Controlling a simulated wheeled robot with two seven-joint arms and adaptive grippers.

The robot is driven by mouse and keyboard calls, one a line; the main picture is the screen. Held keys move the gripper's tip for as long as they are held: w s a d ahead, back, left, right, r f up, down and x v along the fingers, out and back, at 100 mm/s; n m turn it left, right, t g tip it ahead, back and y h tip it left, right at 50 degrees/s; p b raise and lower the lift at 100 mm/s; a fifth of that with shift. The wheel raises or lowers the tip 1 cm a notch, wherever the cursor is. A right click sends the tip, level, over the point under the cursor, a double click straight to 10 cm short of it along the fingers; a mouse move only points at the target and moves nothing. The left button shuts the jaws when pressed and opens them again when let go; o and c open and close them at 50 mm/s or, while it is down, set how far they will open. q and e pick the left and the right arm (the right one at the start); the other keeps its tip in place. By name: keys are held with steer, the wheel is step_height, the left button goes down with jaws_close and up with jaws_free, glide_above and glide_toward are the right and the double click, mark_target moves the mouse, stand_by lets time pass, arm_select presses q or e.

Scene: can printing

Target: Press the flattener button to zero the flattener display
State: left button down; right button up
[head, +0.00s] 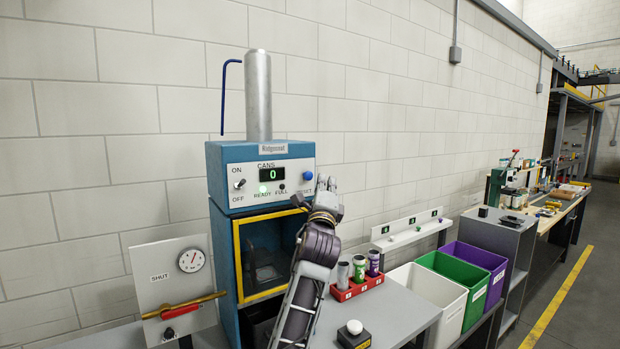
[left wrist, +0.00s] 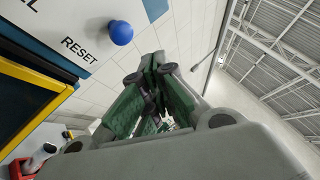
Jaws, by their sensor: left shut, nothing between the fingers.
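The blue flattener (head: 262,150) stands against the wall in the head view. Its display (head: 272,174) reads 0, and a green READY light (head: 263,189) glows beneath it. The blue RESET button (head: 308,176) is at the right end of the white panel; it shows large in the left wrist view (left wrist: 121,32). My left gripper (head: 328,187) is raised just right of the button, partly over the label. Its green-padded fingers (left wrist: 155,78) are shut and empty. In the left wrist view the button shows clear of the fingers. My right gripper is in neither view.
A yellow-framed opening (head: 237,262) is below the panel. A red rack (head: 357,287) with several cans and a black box with a white button (head: 355,328) are on the grey table. White (head: 428,300), green and purple bins stand right. A gauge panel (head: 160,275) stands left.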

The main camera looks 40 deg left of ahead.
arm_select(q)
steer(key=shift+s+d, duration=0.25)
steer(key=shift+d, duration=0.3)
steer(key=shift+s+d, duration=0.2)
steer(key=shift+d, duration=0.3)
